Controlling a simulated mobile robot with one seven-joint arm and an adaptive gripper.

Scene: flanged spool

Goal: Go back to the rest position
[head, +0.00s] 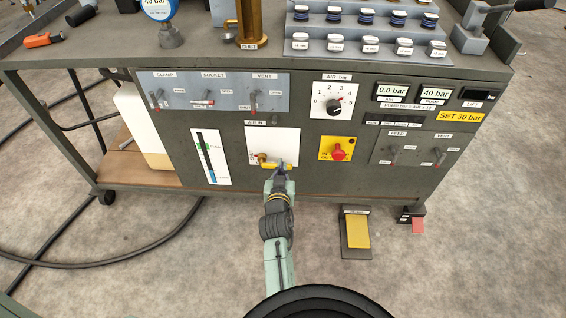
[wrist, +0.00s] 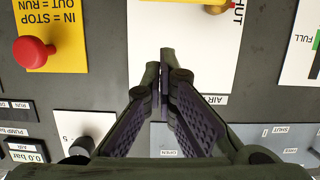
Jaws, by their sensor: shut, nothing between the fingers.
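My gripper (head: 281,170) is in front of the white AIR IN plate (head: 286,140) on the bench's front panel. In the head view its fingertips overlap the right end of the yellow valve handle (head: 270,165). In the wrist view the gripper (wrist: 166,62) has its fingertips together with nothing between them, over the white plate. The yellow handle (wrist: 200,2) is only partly in that view, at the top edge, apart from the tips in the picture. I cannot tell how far the tips are from the panel.
The red stop knob (head: 339,154) on its yellow plate is just right of my gripper; it also shows in the wrist view (wrist: 34,52). Toggle switches (head: 254,100) and a dial (head: 334,105) are above. A yellow pedal (head: 357,231) stands on the floor, right.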

